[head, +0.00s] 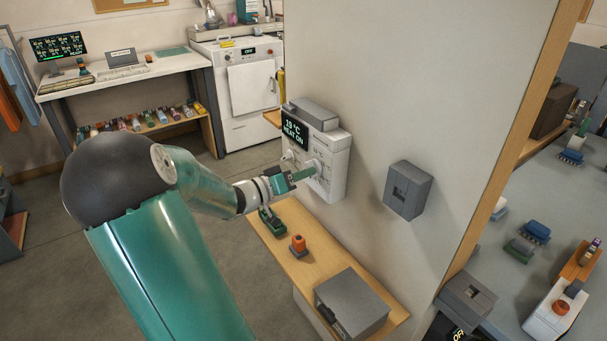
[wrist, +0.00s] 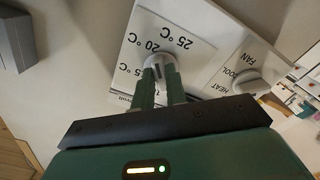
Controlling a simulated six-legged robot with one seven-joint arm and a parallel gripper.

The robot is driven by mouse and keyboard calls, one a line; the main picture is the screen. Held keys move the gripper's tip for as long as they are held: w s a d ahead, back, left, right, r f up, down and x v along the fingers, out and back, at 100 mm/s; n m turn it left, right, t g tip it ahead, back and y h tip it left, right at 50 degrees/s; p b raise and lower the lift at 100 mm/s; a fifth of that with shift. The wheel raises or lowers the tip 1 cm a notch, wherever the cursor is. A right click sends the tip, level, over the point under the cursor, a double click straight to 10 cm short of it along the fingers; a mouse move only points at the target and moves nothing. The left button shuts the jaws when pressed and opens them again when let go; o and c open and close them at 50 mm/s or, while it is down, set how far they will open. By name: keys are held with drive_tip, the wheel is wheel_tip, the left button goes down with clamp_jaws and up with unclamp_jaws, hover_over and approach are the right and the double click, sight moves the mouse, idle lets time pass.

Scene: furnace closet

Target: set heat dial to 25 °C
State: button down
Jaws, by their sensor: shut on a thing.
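The white thermostat (head: 335,165) is fixed to the wall, and its dark display (head: 294,130) reads 19 °C, HEAT ON. In the wrist view its heat dial (wrist: 155,60) is a round white knob beside printed labels including 20 °C (wrist: 157,42) and 25 °C (wrist: 181,39). My gripper (head: 312,170) reaches the front of the thermostat. Its two green fingers are shut on the dial in the wrist view (wrist: 162,76). The fingers partly cover the knob and the lower labels. I cannot tell exactly where its pointer stands.
A second knob (wrist: 245,82) with a FAN and COOL label sits beside the dial. A grey wall box (head: 408,190) is to the right. Below, a wooden shelf (head: 275,245) holds an orange-topped object (head: 298,243), a green object and a grey box (head: 352,303).

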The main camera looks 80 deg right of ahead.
drive_tip(key=shift+w+m, duration=0.2)
drive_tip(key=shift+m, duration=3.6)
drive_tip(key=c, duration=1.4)
unclamp_jaws()
drive_tip(key=shift+d, duration=0.1)
drive_tip(key=shift+c, duration=0.2)
drive_tip(key=v, duration=1.4)
